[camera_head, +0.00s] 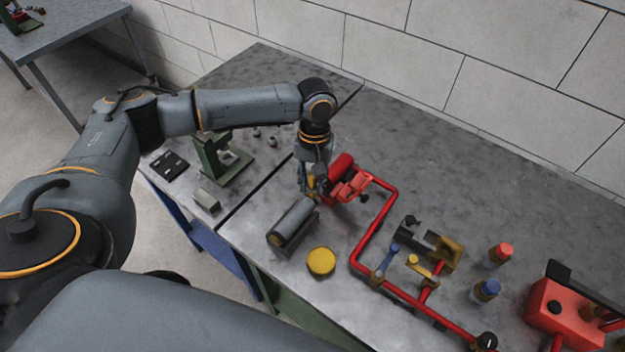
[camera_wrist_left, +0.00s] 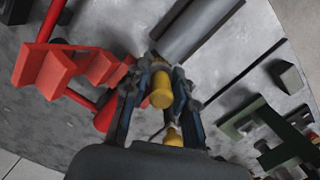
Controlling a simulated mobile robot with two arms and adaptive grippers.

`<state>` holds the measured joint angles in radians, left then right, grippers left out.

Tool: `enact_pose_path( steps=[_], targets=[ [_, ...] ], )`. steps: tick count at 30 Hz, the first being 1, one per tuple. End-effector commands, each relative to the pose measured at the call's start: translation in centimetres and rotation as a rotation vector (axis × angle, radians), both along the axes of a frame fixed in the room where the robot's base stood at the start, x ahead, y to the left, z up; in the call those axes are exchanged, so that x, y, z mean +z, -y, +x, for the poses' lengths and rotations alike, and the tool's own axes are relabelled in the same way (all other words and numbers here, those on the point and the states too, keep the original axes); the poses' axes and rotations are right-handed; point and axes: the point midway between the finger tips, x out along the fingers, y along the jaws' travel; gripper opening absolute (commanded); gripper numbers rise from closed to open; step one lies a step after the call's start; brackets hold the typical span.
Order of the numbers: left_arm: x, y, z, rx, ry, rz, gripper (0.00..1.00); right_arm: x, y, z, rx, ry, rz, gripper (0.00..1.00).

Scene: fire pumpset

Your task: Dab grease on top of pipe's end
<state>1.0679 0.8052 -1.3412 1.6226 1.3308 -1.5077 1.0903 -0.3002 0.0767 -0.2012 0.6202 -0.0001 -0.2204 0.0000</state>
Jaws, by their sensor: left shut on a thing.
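My left gripper (camera_head: 311,184) is shut on a small yellow tool (camera_wrist_left: 162,90), probably the grease applicator; its tip is hard to make out. The grey pipe (camera_head: 291,221) lies tilted in a dark holder on the metal table. The gripper is at the pipe's far upper end, beside the red pump part. In the left wrist view the pipe (camera_wrist_left: 196,28) runs up and right from just beyond the fingertips. I cannot tell whether the tool touches it. A round yellow tin or lid (camera_head: 321,262) sits on the table near the pipe's lower end. My right gripper is out of view.
Red piping (camera_head: 378,225) with a red pump part (camera_head: 345,180) stands close right of the gripper. A green stand (camera_head: 222,160) is on the left table. Bottles with red (camera_head: 501,254) and blue caps and a red box (camera_head: 562,315) are at right. The back of the table is clear.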

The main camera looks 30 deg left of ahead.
Motion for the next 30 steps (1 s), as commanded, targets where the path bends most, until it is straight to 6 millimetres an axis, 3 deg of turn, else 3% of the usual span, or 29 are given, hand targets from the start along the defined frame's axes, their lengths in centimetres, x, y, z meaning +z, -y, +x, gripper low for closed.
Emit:
enact_pose_path(
  steps=[30],
  targets=[
    [0.03,0.00,0.03,0.000,0.000,-0.001,0.00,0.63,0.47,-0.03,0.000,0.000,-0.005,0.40]
  ],
)
